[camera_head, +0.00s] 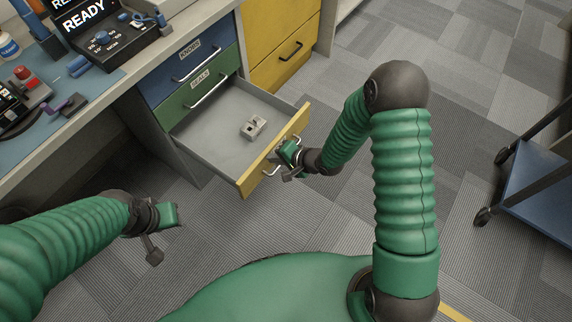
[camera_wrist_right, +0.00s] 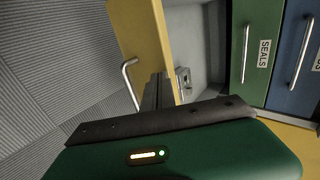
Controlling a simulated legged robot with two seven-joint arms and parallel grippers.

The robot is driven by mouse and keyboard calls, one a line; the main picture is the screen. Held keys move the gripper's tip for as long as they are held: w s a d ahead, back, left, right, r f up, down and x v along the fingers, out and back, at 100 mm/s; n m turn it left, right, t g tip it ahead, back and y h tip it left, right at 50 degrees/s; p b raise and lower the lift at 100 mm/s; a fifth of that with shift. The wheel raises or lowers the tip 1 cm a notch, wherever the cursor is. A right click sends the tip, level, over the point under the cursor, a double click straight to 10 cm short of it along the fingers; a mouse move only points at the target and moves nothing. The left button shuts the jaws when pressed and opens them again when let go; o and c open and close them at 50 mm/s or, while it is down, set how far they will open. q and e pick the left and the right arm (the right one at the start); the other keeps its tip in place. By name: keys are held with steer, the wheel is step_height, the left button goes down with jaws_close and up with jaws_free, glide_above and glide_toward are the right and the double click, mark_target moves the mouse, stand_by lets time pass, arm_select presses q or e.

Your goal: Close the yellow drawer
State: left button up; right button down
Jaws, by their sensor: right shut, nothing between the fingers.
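The yellow drawer (camera_head: 250,178) stands pulled out below the blue and green drawers, and its grey inside is open to view. A small grey metal part (camera_head: 253,127) lies on its floor. My right gripper (camera_head: 279,172) is shut and empty at the drawer's yellow front, close to its handle; I cannot tell if it touches. In the right wrist view the yellow front (camera_wrist_right: 142,40) and its handle (camera_wrist_right: 130,82) show beside the fingers (camera_wrist_right: 158,90). My left gripper (camera_head: 165,230) hangs over the floor at lower left, apart from the drawer; its finger state is unclear.
The green SEALS drawer (camera_head: 195,93) and blue KNOBS drawer (camera_head: 180,70) are closed above. A yellow cabinet (camera_head: 285,35) stands to the right. The workbench (camera_head: 110,72) carries a READY console (camera_head: 95,25). A blue cart (camera_head: 540,185) is at far right. The carpet in front is clear.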

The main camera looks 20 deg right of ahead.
steer(key=shift+w+d, duration=0.1)
steer(key=shift+w, duration=0.1)
arm_select(q)
steer(key=shift+d, duration=0.2)
